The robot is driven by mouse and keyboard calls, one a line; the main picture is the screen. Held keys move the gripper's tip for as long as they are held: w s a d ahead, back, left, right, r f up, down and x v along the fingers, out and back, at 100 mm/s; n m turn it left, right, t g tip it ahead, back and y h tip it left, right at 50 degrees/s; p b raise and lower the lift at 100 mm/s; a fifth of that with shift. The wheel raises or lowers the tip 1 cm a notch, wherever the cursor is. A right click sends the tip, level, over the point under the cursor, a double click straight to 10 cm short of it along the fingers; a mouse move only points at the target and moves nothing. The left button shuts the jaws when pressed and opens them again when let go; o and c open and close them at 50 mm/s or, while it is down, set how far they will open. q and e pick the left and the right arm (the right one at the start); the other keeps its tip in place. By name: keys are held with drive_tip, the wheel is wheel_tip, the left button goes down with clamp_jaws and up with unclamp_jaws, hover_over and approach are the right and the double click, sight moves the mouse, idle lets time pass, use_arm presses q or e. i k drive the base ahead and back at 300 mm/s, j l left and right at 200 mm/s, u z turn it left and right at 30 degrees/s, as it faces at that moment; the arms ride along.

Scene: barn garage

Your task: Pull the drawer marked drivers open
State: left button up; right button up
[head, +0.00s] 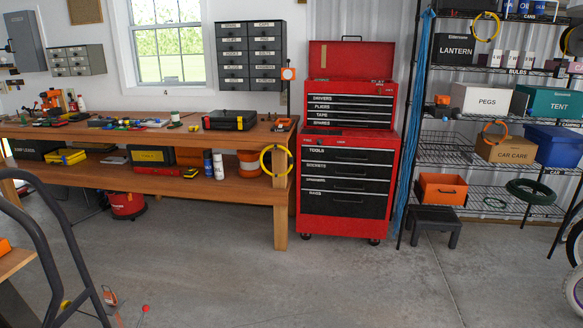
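The drawer marked drivers (350,100) is the top black drawer in the upper part of the red tool chest (393,160). Its front looks flush with the drawers below, so it appears shut. The drawers marked pliers (350,107), tape (350,115) and spares (350,123) lie under it. The chest's red lid (352,57) stands raised. The chest is across the room, right of centre. Neither of my grippers is in view.
A wooden workbench (220,184) with tools stands left of the chest. A wire shelf (455,160) and a dark step stool (436,222) stand to its right. Concrete floor (330,285) is clear before the chest. A dark curved frame (50,250) is at lower left.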

sight(322, 97)
drive_tip(key=i, duration=2.75)
drive_tip(key=j+u, duration=0.05)
drive_tip(key=j, duration=0.05)
